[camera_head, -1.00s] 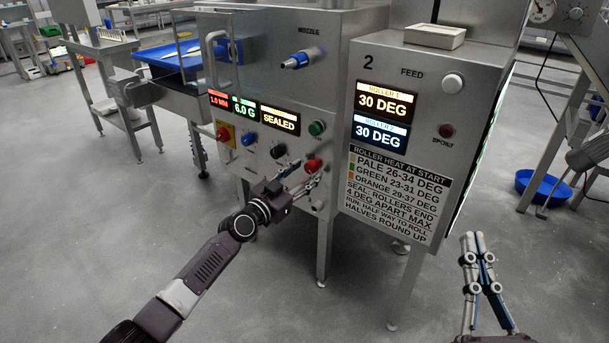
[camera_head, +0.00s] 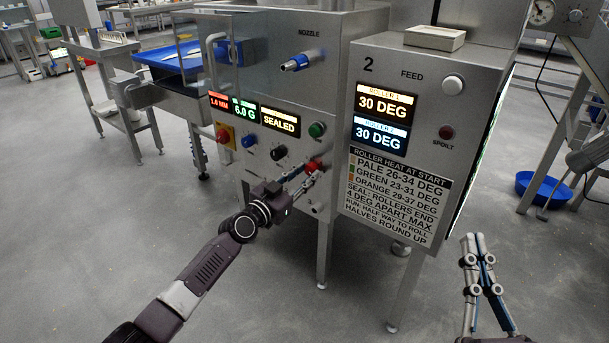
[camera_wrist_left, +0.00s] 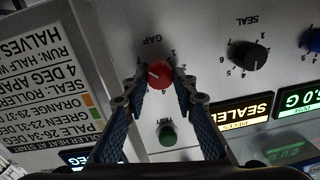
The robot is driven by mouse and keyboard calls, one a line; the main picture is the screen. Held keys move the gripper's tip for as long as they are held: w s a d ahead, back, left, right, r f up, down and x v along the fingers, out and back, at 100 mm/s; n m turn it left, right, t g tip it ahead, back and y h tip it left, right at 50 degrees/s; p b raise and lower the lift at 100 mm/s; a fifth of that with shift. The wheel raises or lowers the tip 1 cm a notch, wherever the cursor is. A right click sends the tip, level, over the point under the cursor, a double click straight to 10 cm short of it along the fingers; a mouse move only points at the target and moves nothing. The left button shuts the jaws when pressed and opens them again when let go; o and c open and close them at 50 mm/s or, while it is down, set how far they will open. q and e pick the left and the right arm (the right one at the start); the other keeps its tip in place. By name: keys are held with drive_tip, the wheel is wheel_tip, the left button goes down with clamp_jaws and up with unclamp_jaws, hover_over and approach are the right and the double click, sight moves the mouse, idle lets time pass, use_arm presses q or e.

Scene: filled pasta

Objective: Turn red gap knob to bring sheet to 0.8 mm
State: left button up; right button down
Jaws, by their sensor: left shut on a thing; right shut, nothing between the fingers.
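The red gap knob (camera_head: 313,166) is on the front panel of the steel machine. In the left wrist view the red knob (camera_wrist_left: 160,74) sits between the fingertips under the word GAP, with a pale pointer line on its face. My left gripper (camera_head: 312,172) is shut on it; its fingers also show in the left wrist view (camera_wrist_left: 160,80). The red gap display (camera_head: 218,100) seems to read 1.0 MM. The sheet itself cannot be made out. My right gripper (camera_head: 473,240) is shut and empty, low at the right, away from the machine.
A black seal knob (camera_head: 278,153), a blue knob (camera_head: 249,140), a red and yellow switch (camera_head: 224,135) and a green button (camera_head: 317,129) are near the red knob. The feed cabinet (camera_head: 440,60) stands to the right. Floor around my right gripper is clear.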

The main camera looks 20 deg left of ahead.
use_arm(q)
drive_tip(key=n, duration=1)
drive_tip(key=shift+n+g, duration=0.4)
drive_tip(key=shift+n, duration=0.4)
drive_tip(key=shift+n+p, duration=0.3)
drive_tip(key=shift+n, duration=0.9)
drive_tip(key=shift+a+n+h, duration=0.1)
drive_tip(key=shift+n+h, duration=0.3)
drive_tip(key=shift+n, duration=1.1)
use_arm(e)
drive_tip(key=shift+w+d+f+g+h, duration=0.1)
drive_tip(key=shift+w+f+g+h, duration=0.25)
drive_tip(key=shift+f, duration=0.6)
drive_tip(key=shift+w+f+g+h, duration=0.1)
drive_tip(key=shift+w+f+g, duration=0.1)
drive_tip(key=shift+f+g, duration=0.6)
drive_tip(key=shift+w+d+f+g+h, duration=0.15)
drive_tip(key=shift+w+f+g, duration=0.1)
drive_tip(key=shift+f, duration=0.85)
drive_tip(key=shift+a, duration=0.1)
use_arm(q)
drive_tip(key=o, duration=1.2)
drive_tip(key=shift+c, duration=0.2)
use_arm(e)
drive_tip(key=shift+w, duration=0.1)
